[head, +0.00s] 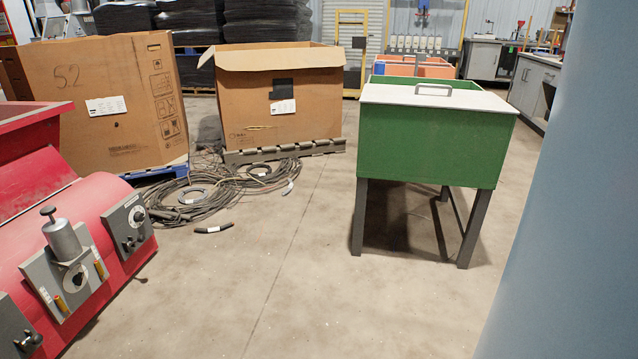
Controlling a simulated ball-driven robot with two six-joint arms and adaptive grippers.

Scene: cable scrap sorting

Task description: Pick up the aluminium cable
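Several cables lie on the concrete floor in the head view. A large loose tangle of dark cable (232,186) spreads in front of the cardboard boxes. A dark coil with a white tag (192,196) lies on its left part, and another dark coil (259,170) lies on its far side. A short, slightly curved black cable piece (213,229) with a pale mark at its middle lies apart, nearer to me. I cannot tell which of these is the aluminium cable. Neither of my grippers is in view.
A red machine (105,215) with knobs stands at left. Two cardboard boxes (120,130) (305,105) stand on pallets behind the cables. A green bin (430,145) with a pale handled lid stands on grey legs at right. The floor (270,270) between is clear.

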